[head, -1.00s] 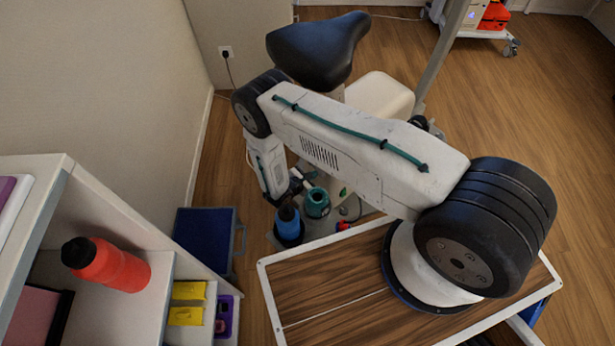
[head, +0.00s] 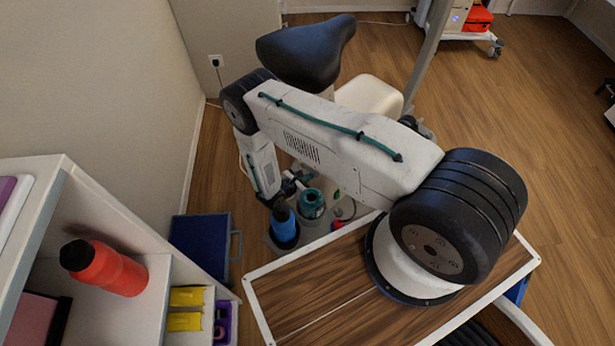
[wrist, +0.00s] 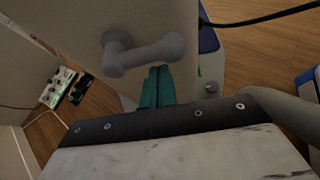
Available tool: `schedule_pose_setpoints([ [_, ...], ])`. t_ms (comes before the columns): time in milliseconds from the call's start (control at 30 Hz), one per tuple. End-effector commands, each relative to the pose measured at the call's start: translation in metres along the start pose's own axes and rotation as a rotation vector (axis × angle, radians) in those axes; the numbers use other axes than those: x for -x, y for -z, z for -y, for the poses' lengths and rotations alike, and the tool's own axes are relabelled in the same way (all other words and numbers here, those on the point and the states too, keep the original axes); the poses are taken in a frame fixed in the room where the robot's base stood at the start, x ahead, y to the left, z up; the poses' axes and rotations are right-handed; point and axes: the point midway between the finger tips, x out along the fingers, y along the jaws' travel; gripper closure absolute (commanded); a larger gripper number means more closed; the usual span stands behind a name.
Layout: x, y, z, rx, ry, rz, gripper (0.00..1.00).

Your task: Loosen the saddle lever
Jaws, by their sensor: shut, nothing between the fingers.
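The black saddle (head: 305,50) stands behind my arm in the head view. In the wrist view, a grey lever (wrist: 150,54) with a rounded left end sticks out from a pale upright surface (wrist: 85,18). My gripper (wrist: 158,70) shows there as two teal fingers pressed together, with nothing between them. Its tips are just below the lever's bar in the picture; I cannot tell whether they touch it. In the head view the lever is not visible, and my gripper is small and dark, low beside the bottles, its fingers unclear.
A blue bottle (head: 284,222) and a teal container (head: 312,203) stand close to my wrist in the head view. A blue bin (head: 200,242) is on the floor. A shelf at left holds a red bottle (head: 105,267). Open wooden floor (head: 540,120) lies at right.

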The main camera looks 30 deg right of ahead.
Motion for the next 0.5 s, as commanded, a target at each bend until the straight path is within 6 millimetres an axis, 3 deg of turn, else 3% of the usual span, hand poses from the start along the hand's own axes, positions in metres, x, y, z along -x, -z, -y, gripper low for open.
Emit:
schedule_pose_setpoints([
  [200, -0.009, 0.032, 0.003, 0.003, 0.000, 0.000, 1.00],
  [500, 0.055, 0.029, 0.000, 0.002, -0.001, 0.000, 1.00],
])
